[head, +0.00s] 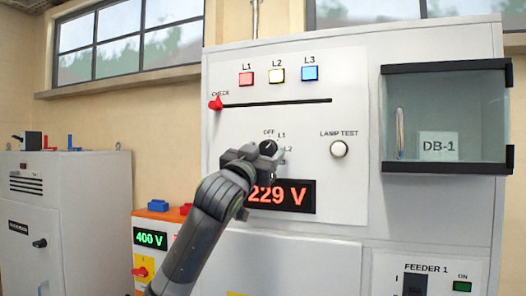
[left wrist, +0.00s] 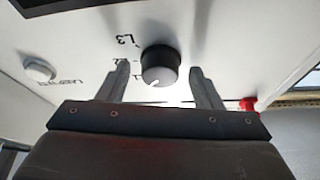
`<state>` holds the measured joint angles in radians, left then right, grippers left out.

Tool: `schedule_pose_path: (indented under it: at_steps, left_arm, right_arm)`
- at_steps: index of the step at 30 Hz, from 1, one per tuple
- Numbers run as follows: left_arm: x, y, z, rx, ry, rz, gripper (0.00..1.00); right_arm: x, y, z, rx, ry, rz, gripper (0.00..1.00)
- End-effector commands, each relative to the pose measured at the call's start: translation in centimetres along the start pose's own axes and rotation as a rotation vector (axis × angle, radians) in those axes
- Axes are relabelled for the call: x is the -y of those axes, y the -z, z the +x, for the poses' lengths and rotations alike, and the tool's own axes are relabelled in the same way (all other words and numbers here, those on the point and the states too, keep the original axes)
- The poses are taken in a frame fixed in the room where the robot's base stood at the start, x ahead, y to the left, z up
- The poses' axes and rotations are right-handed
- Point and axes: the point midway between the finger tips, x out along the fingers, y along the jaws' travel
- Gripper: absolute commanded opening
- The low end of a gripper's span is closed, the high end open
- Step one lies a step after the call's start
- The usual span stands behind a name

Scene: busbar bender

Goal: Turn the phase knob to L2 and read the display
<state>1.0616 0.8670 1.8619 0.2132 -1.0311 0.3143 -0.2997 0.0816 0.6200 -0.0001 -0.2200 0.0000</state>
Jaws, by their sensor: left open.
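The black phase knob (head: 268,148) is on the white panel, with OFF, L1 and L2 marks around its upper and right side. In the left wrist view, which is upside down, the knob (left wrist: 161,66) has a white pointer mark that appears to face L1. My left gripper (head: 258,157) is open at the knob; its fingers (left wrist: 160,75) stand on either side with visible gaps. It partly covers the knob and the display's left edge in the head view. The red-digit display (head: 281,196) reads 229 V. My right gripper is not in view.
Above are red L1 (head: 246,79), pale yellow L2 (head: 276,75) and blue L3 (head: 310,73) lamps. A red CHECK slider (head: 215,103) is at its slot's left end. A white LAMP TEST button (head: 339,149) and glass-fronted DB-1 box (head: 448,100) are to the right.

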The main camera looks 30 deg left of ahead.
Motion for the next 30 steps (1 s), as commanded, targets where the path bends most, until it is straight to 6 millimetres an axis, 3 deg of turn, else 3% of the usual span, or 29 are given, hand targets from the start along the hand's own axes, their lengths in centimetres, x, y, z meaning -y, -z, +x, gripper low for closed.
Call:
schedule_pose_path:
  at_steps: [2, 12, 20, 30]
  left_arm:
    - [0.0, 0.0, -0.02, 0.0, 0.0, 0.0, 0.57]
    - [0.01, 0.04, -0.04, 0.0, 0.0, 0.0, 0.15]
    - [0.08, 0.05, -0.05, -0.001, -0.011, 0.029, 0.15]
    - [0.28, 0.12, -0.04, -0.001, -0.092, 0.223, 0.15]
  right_arm:
    - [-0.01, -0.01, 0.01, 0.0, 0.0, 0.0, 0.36]
    - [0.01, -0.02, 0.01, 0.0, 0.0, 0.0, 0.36]
    - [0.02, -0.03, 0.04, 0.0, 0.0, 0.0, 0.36]
    - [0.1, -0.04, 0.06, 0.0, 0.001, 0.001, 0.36]
